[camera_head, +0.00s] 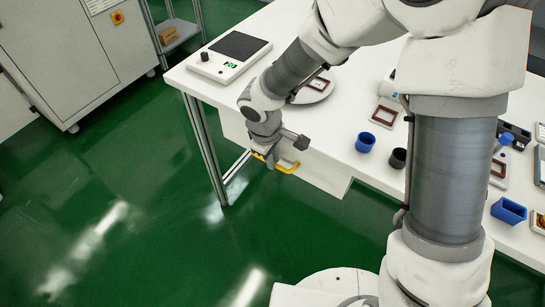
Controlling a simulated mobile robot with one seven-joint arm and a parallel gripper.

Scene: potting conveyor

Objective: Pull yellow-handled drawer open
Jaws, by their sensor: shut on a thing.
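The yellow handle (287,167) is on the front of a white drawer (322,176) under the white table. My gripper (271,160) is at the left part of the handle and is shut on it. The fingers cover part of the handle. My wrist and forearm hide part of the drawer and the table edge above it. How far the drawer stands out from the table is hard to tell from this view.
The white table (335,130) carries a scale (230,52), a blue cup (365,142), a dark cup (398,158) and a blue container (508,211). A table leg (204,150) stands left of the gripper. The green floor (130,200) in front is clear. A grey cabinet (75,55) stands at the far left.

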